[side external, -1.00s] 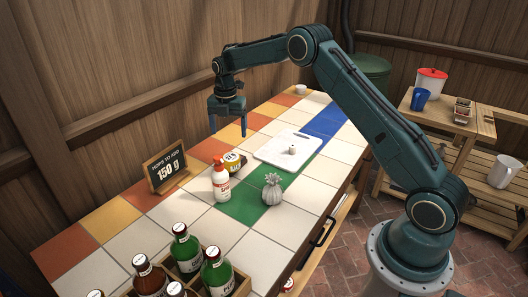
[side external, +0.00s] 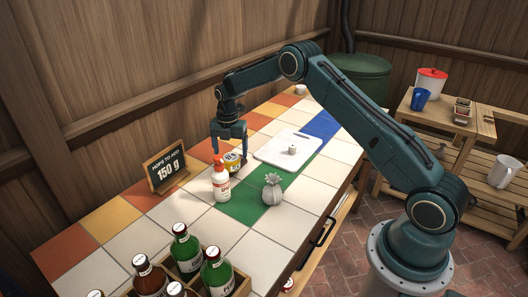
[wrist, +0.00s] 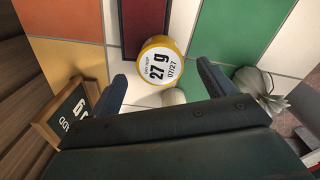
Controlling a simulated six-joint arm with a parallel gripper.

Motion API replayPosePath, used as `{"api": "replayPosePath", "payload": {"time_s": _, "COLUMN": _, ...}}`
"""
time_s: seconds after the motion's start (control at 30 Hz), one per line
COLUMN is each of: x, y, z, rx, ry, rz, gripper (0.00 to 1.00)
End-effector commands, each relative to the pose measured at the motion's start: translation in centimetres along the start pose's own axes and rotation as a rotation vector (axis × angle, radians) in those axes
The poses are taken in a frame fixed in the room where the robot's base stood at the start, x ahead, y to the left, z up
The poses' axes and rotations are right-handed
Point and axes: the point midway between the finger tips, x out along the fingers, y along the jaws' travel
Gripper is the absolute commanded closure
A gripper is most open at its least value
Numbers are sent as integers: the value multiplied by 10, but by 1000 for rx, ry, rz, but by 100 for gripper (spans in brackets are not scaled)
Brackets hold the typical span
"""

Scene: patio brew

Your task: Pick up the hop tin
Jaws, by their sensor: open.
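The hop tin (side external: 233,166) is a small yellow can with a white top label. It stands on the tiled bench just behind a white and red bottle (side external: 221,183), which partly hides it in the side view. In the wrist view the tin (wrist: 157,62) shows its label, reading 27 g and 07/27. My gripper (side external: 231,152) is open and points down, close above the tin. In the wrist view its fingertips (wrist: 160,74) lie to either side of the tin, with nothing held between them.
A small sign (side external: 167,167) reading 150 g stands left of the tin. A grey tied sack (side external: 272,189) stands to its right and a white board (side external: 272,152) lies behind it. A crate of bottles (side external: 232,291) is at the front.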

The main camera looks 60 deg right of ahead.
Motion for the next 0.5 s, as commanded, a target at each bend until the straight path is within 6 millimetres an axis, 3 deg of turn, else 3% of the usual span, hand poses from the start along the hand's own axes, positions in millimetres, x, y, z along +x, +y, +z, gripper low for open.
{"api": "replayPosePath", "payload": {"time_s": 0.3, "x": 36, "y": -1, "z": 1, "rx": 0, "ry": 1, "rz": 0, "gripper": 18}}
{"api": "replayPosePath", "payload": {"time_s": 0.5, "x": 42, "y": -1, "z": 1, "rx": 0, "ry": 0, "rz": 1, "gripper": 18}}
